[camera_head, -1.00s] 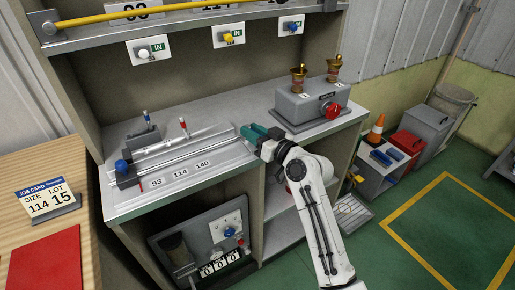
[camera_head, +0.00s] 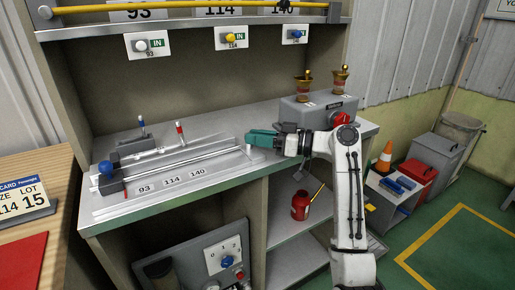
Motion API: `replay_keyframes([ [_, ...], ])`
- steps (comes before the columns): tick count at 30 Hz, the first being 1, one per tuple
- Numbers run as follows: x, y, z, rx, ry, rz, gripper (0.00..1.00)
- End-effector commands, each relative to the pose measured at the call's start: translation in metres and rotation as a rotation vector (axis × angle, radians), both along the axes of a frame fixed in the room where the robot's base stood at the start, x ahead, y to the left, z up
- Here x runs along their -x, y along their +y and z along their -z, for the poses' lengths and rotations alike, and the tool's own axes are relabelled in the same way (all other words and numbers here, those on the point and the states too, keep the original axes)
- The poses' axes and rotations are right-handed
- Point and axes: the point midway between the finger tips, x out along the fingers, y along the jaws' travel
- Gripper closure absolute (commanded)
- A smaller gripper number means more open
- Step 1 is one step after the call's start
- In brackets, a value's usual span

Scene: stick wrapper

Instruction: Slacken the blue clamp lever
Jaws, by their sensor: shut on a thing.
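The blue clamp lever (camera_head: 142,123) stands upright, a thin lever with a blue grip, on a grey block at the back left of the bench fixture (camera_head: 170,188). A red-topped lever (camera_head: 181,130) stands to its right. A blue ball knob (camera_head: 105,168) sits at the fixture's left end. My gripper (camera_head: 256,138), with teal fingers, is low over the bench at the fixture's right end, well to the right of the blue lever and apart from it. Its fingers look shut; what is between them cannot be made out.
A grey box with a red knob (camera_head: 339,119) and two brass cups stands behind my arm. A shelf with a yellow rod (camera_head: 190,5) runs above. A job card (camera_head: 24,197) stands at left.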

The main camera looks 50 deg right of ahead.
Motion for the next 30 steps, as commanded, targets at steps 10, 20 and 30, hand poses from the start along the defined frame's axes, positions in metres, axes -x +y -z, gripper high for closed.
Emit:
replay_keyframes([
  [10,-0.0018,0.0004,0.0014,-0.003,0.004,-0.116,1.00],
  [20,-0.0017,0.0008,0.0016,-0.004,0.006,-0.129,1.00],
  [30,-0.0019,0.0000,0.0014,-0.003,0.005,-0.126,0.59],
])
